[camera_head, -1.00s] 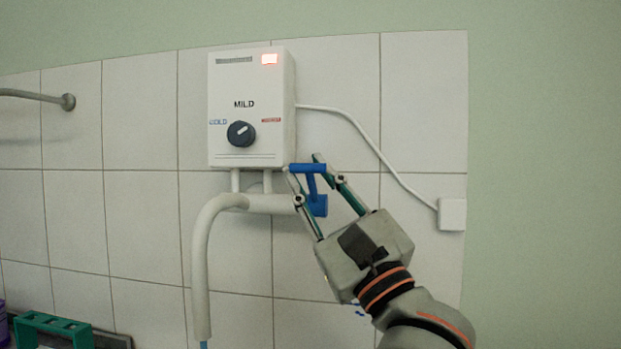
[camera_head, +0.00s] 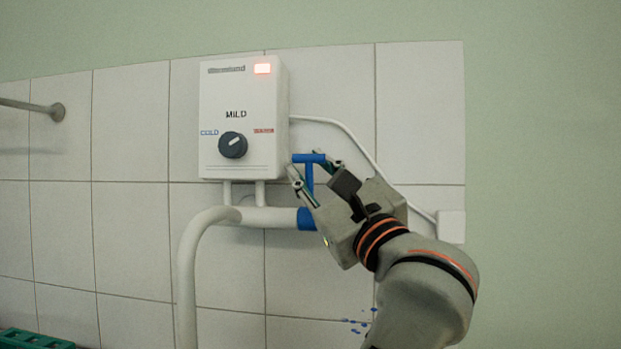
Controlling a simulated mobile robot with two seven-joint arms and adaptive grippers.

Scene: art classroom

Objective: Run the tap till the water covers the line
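The blue T-shaped tap handle (camera_head: 308,178) stands upright on the right end of the white pipe, below and right of the wall water heater (camera_head: 241,118). The white spout pipe (camera_head: 188,270) bends down and leaves the bottom of the view. Its outlet, any water and the line are out of view.
A white cable runs to a wall box (camera_head: 451,227). A grey rail (camera_head: 45,109) is at upper left. A green object (camera_head: 35,340) shows at lower left.

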